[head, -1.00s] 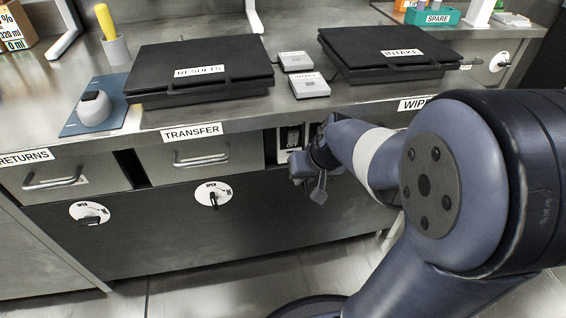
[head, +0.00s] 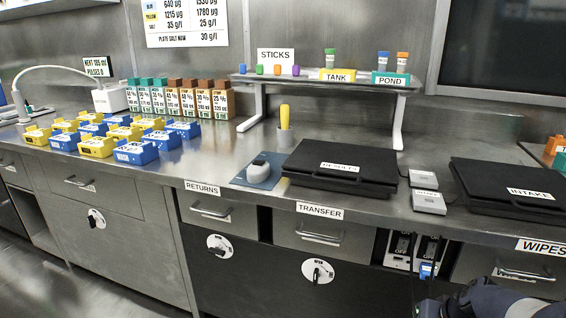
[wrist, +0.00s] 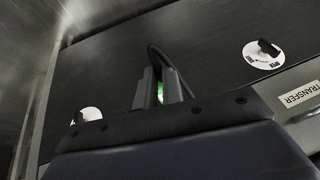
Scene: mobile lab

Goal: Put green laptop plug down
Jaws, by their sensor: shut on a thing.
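In the wrist view my gripper (wrist: 160,78) is shut on the green laptop plug (wrist: 160,94). Only a small bright green part of the plug shows between the two dark fingers. A dark cable (wrist: 158,52) arches from beside the fingers. Behind it is a dark cabinet front. In the head view part of my arm shows at the bottom right corner; the plug cannot be made out there.
Two closed black laptops, RESULTS (head: 335,167) and INTAKE (head: 510,186), lie on the steel bench with two small grey boxes (head: 428,202) between them. Below is an open bay with sockets (head: 400,250) and a blue item.

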